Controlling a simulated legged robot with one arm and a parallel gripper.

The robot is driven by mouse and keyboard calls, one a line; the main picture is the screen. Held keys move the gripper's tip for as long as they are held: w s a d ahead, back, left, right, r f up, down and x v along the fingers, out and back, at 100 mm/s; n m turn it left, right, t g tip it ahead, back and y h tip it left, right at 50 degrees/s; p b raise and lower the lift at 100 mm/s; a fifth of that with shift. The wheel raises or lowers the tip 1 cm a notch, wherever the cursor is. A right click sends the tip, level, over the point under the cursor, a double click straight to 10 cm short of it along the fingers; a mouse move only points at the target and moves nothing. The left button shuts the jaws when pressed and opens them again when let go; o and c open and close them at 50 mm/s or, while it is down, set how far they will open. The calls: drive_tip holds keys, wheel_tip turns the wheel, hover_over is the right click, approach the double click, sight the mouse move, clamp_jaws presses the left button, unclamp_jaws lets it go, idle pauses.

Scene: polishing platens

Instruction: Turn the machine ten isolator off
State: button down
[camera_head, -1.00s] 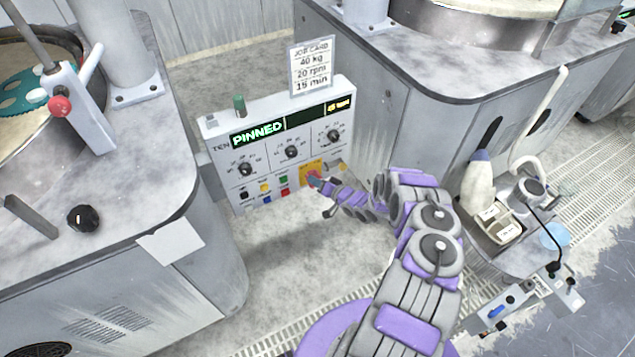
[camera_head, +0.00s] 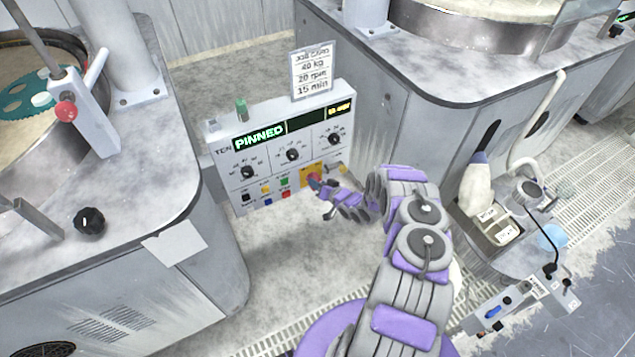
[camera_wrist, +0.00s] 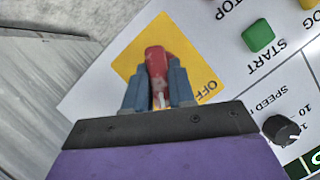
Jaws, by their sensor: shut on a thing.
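The machine ten panel (camera_head: 275,145) is a white upright box with a lit display reading PINNED and TEN at its left. Its isolator is a red handle (camera_wrist: 157,62) on a yellow plate (camera_wrist: 128,62), low on the panel's right side. The word OFF shows on the plate, right of the handle in the wrist view. My gripper (camera_wrist: 158,82) is shut on the red handle, one blue finger on each side. In the head view my gripper (camera_head: 319,186) is at the yellow plate (camera_head: 306,170) and partly covers it.
A green START button (camera_wrist: 258,36) and a black knob (camera_wrist: 281,130) are near my gripper. A job card (camera_head: 312,72) stands above the panel.

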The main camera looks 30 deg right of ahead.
drive_tip(key=n+h+p, duration=0.2)
drive_tip(key=n+p, duration=0.1)
drive_tip(key=shift+s+a, duration=0.1)
drive_tip(key=shift+a, duration=0.1)
drive_tip(key=n+h+p, duration=0.2)
drive_tip(key=n+p, duration=0.1)
drive_tip(key=p, duration=0.1)
drive_tip(key=shift+a+h, duration=0.15)
drive_tip(key=shift+h, duration=0.15)
drive_tip(key=n, duration=0.1)
drive_tip(key=n+h+p, duration=0.1)
drive_tip(key=shift+f+n, duration=0.2)
drive_tip(key=shift+n, duration=0.1)
drive_tip(key=shift+n+t+h+b, duration=0.3)
drive_tip(key=shift+n+h+b, duration=0.3)
drive_tip(key=shift+n+h, duration=0.3)
drive_tip(key=c, duration=1.2)
unclamp_jaws()
drive_tip(key=shift+o, duration=0.8)
drive_tip(key=shift+r, duration=0.1)
